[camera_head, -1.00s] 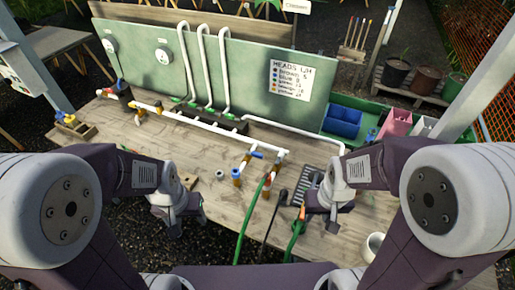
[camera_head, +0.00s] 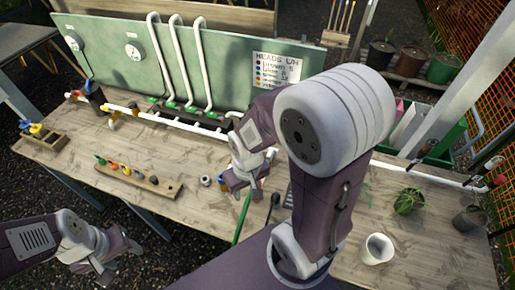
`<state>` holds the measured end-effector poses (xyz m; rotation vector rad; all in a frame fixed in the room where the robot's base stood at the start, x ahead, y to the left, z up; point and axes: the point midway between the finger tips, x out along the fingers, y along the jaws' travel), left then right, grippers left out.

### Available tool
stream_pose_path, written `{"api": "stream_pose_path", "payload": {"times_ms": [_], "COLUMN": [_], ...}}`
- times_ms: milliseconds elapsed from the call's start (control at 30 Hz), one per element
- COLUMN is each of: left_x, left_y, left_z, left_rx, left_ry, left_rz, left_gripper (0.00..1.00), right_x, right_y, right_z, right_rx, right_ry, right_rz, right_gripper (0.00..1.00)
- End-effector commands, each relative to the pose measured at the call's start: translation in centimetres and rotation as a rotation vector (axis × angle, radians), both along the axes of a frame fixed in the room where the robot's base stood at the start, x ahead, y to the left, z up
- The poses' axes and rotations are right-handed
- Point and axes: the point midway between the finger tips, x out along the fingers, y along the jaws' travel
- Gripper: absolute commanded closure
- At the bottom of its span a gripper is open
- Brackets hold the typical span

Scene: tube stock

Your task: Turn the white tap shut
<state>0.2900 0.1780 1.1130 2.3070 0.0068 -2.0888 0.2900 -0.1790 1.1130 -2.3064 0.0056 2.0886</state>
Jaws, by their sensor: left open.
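I cannot surely pick out a white tap. My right gripper (camera_head: 240,184) points down at the pipe's near fittings, close above a green hose (camera_head: 242,217). Its arm hides much of that area, and its finger gap is unclear. My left gripper (camera_head: 122,252) is open and empty, low at the left, in front of the bench edge.
A wooden block with coloured heads (camera_head: 140,180) lies on the bench left of my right gripper. A white pot (camera_head: 377,249), a plant (camera_head: 408,201) and a grey pot (camera_head: 469,218) stand at the right. A green board (camera_head: 225,65) stands behind the pipes.

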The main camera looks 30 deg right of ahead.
Motion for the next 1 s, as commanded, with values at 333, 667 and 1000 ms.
{"api": "stream_pose_path", "payload": {"times_ms": [333, 667, 1000], "left_x": [0.0, 0.0, 0.0], "left_y": [0.0, 0.0, 0.0], "left_z": [-7.0, -5.9, -2.8], "left_rx": [0.000, 0.000, 0.000], "left_ry": [0.000, 0.000, 0.000], "left_rz": [0.000, 0.000, 0.000], "left_gripper": [0.46, 0.46, 0.46], "right_x": [0.0, 7.2, 18.5], "right_y": [0.0, -1.1, -14.4], "right_z": [-7.0, -2.0, -0.3], "right_rx": [0.000, 0.021, 0.022], "right_ry": [0.000, 0.010, 0.037], "right_rz": [0.000, -0.280, -0.734], "right_gripper": [0.62, 0.62, 0.62]}}
